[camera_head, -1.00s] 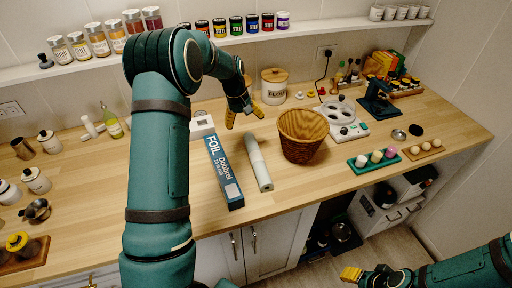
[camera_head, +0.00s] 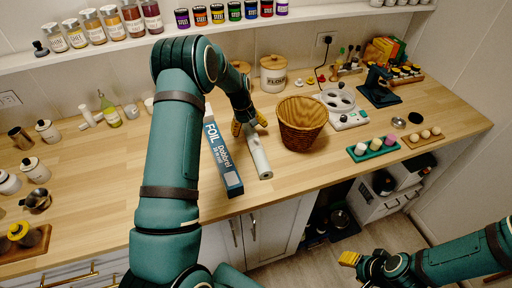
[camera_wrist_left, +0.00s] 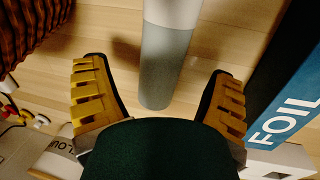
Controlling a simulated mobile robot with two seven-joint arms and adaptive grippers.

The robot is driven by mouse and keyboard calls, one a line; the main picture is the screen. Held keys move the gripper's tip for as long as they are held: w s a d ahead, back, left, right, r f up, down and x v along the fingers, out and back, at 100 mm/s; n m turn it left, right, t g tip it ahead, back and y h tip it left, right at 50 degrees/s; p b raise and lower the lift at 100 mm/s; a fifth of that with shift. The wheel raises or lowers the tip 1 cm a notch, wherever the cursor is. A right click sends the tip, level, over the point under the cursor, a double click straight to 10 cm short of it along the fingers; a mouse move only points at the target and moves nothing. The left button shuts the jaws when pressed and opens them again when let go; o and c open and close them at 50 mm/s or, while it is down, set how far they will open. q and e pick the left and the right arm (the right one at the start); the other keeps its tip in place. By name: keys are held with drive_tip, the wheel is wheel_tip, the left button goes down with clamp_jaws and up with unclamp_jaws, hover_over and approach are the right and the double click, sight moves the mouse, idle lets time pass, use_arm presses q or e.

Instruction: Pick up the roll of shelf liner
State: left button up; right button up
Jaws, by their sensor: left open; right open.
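The roll of shelf liner (camera_head: 258,156) is a pale grey-white cylinder lying on the wooden counter between the blue foil box and the brown basket. My left gripper (camera_head: 249,124) is over its far end, with its yellow fingers open. In the left wrist view the roll (camera_wrist_left: 167,62) lies between the two spread fingers of my left gripper (camera_wrist_left: 160,100), with a gap on each side. My right gripper (camera_head: 350,262) is open and empty, low in front of the counter at the bottom right.
The foil box (camera_head: 222,160) lies close to the left of the roll, and the wicker basket (camera_head: 302,124) stands close to its right. A flour canister (camera_head: 273,75) stands behind.

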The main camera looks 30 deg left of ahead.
use_arm(q)
drive_tip(key=f, duration=0.3)
drive_tip(key=shift+w+d+f, duration=0.1)
drive_tip(key=shift+w+d, duration=0.05)
drive_tip(key=shift+d, duration=0.05)
drive_tip(key=c, duration=1.4)
